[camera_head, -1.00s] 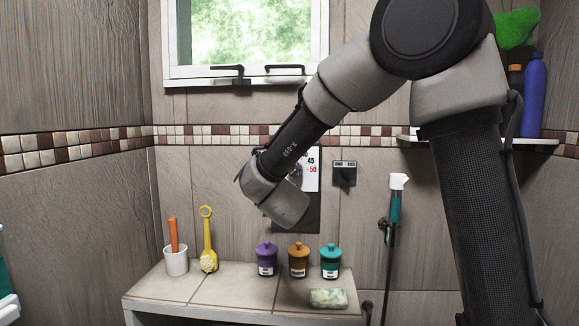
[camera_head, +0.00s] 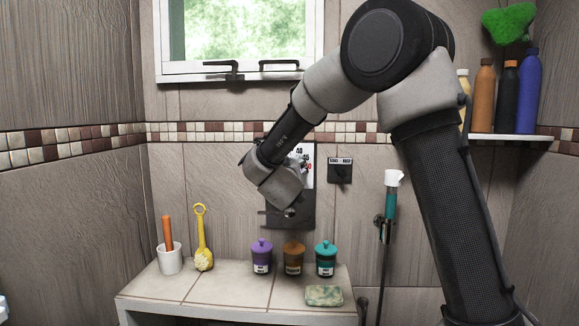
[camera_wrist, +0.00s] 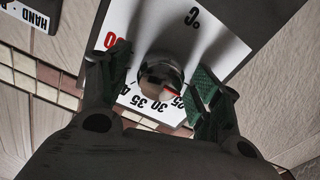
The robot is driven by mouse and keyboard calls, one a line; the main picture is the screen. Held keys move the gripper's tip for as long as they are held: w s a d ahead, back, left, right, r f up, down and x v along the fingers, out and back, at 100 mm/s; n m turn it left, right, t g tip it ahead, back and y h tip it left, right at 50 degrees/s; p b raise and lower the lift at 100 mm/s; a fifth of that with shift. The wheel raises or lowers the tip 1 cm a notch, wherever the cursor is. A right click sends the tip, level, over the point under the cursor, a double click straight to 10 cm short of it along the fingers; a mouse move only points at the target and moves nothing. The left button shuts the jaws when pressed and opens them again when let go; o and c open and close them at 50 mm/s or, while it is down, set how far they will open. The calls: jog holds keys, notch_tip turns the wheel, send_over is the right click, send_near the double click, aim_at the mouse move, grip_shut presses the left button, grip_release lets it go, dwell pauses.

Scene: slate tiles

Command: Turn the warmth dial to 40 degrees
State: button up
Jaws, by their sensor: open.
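The warmth dial's round metallic knob (camera_wrist: 160,74) is in the middle of the wrist view, with a small red mark on its lower right side. Around it is a white scale (camera_wrist: 207,42) with black numbers, a red 50 and °C. The red mark appears to lie near 25. My gripper (camera_wrist: 163,68) is open, with one green-padded finger on each side of the knob; I cannot tell whether either touches.
A dark box (camera_head: 340,169) labelled HAND is on the wall right of the panel. Purple (camera_head: 261,256), brown (camera_head: 294,257) and teal (camera_head: 326,258) jars stand on the tiled bench (camera_head: 150,290) below. A hand shower (camera_head: 390,195) hangs at right, near a bottle shelf (camera_head: 500,137).

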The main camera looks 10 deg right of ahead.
jog(key=shift+c, duration=0.5)
jog(key=c, duration=0.9)
jog(key=shift+c, duration=0.2)
